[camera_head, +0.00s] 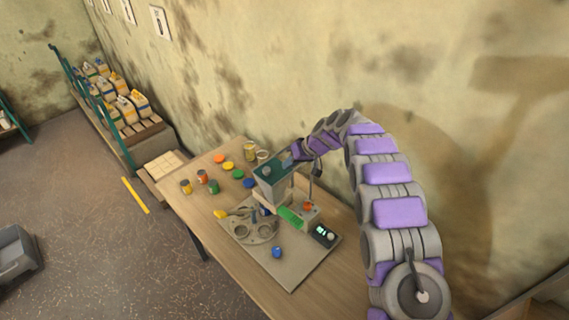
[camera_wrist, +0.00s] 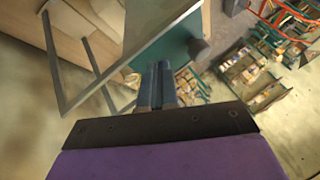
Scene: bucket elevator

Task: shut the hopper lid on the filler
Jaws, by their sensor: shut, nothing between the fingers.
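The filler (camera_head: 272,190) stands on the wooden table, a grey box-shaped hopper with a teal top (camera_head: 268,171). In the wrist view a teal panel (camera_wrist: 148,20), which looks like the hopper lid, lies just beyond my fingertips, beside a pale grey frame edge (camera_wrist: 95,82). I cannot tell how far the lid is tilted. My gripper (camera_head: 287,160) is at the hopper's upper right side in the head view. Its fingers (camera_wrist: 157,68) are shut together and empty, close to the teal panel; contact is unclear. My wrist partly hides the hopper's right side.
Several paint cans and coloured lids lie on the table's left part. A wall stands close behind. Shelving (camera_head: 125,110) holds jugs.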

